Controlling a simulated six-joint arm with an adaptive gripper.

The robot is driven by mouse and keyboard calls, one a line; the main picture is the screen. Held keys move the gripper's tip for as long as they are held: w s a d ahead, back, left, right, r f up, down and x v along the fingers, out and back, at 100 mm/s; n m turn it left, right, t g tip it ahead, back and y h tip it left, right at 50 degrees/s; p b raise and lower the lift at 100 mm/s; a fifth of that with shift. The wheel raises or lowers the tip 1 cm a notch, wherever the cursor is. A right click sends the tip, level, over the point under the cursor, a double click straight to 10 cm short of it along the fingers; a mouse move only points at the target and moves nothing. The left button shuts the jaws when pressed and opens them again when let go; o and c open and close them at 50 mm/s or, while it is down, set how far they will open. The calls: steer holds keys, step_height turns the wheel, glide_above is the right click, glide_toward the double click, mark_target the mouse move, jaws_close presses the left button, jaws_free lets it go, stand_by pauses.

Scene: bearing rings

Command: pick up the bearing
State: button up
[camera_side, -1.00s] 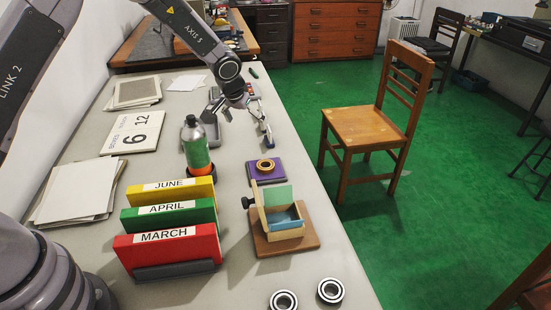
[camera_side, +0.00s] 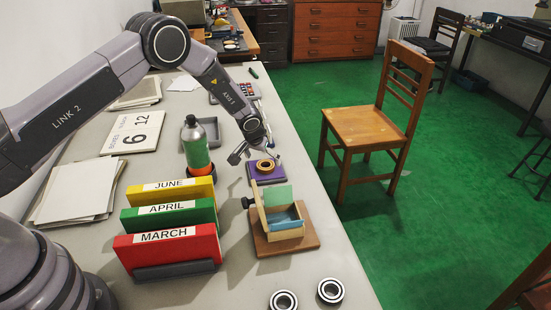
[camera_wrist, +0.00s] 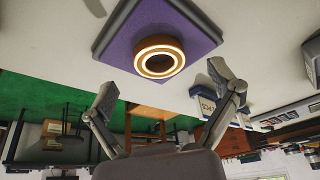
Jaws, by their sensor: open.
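An orange-gold bearing ring (camera_side: 265,166) lies flat on a purple pad (camera_side: 254,179) near the table's right edge. In the wrist view the bearing (camera_wrist: 159,62) shows bright rings on the purple pad (camera_wrist: 120,47), above the gap between my fingers. My gripper (camera_side: 256,155) is open and empty, with its fingers spread, just above and behind the pad. In the wrist view my gripper (camera_wrist: 166,87) has one finger on either side of the gap, apart from the bearing. Two steel bearings (camera_side: 284,300) (camera_side: 330,291) lie at the table's front.
A small open box (camera_side: 283,226) on a brown board stands just in front of the pad. A green bottle (camera_side: 195,145) is to the left, with yellow, green and red month binders (camera_side: 168,245) nearer the camera. A grey tray (camera_side: 208,130) stands behind the bottle.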

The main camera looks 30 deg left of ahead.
mark_target(266, 166)
steer(key=shift+x, duration=1.25)
steer(key=shift+d, duration=0.1)
steer(key=c, duration=1.3)
steer(key=shift+r, duration=0.15)
